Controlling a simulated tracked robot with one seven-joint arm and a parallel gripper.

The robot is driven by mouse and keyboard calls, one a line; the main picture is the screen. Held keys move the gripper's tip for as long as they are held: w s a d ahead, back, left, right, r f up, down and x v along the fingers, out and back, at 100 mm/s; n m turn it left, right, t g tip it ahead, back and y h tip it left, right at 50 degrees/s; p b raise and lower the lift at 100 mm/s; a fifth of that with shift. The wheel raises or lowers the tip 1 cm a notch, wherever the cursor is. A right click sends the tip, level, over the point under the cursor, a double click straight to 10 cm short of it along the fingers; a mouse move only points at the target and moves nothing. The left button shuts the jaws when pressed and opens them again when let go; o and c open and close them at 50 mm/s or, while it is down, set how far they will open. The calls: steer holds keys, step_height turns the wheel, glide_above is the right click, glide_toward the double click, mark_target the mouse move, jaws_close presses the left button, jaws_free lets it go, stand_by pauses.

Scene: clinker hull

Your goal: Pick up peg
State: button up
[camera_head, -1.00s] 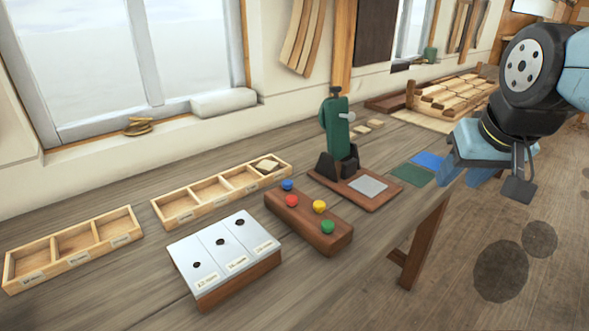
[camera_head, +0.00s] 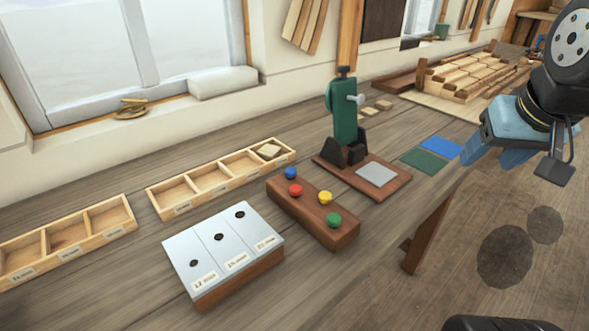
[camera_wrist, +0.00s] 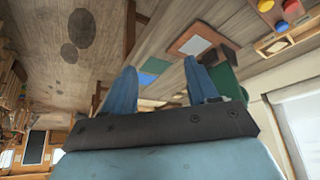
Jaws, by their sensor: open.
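Several pegs with round coloured heads stand in a dark wooden block (camera_head: 305,217) on the bench: blue (camera_head: 291,173), red (camera_head: 295,189), yellow (camera_head: 325,197) and green (camera_head: 333,220). Only their heads show; any shafts are hidden in the block. My gripper (camera_head: 497,156) is at the right of the head view, beyond the bench's front edge and well apart from the block. In the wrist view its two blue fingers (camera_wrist: 160,65) are spread with nothing between them.
A metal-topped block (camera_head: 222,247) with labelled holes stands in front of the pegs. Two divided wooden trays (camera_head: 165,218) (camera_head: 70,263) lie behind and left. A green press (camera_head: 343,115), green mat (camera_head: 425,160) and blue mat (camera_head: 441,148) are on the bench. The floor (camera_head: 460,275) at right is open.

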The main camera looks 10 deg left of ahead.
steer(key=shift+n+y, duration=0.3)
steer(key=shift+n, duration=0.6)
steer(key=w+a, duration=0.5)
steer(key=shift+w, duration=0.2)
steer(key=n+g+y, duration=0.2)
steer(key=n, duration=0.4)
glide_toward(291, 170)
steer(key=x, duration=0.8)
steer(key=shift+w+f, duration=0.1)
steer(key=shift+f, duration=0.25)
steer(key=c, duration=1.1)
steer(key=shift+r, duration=0.15)
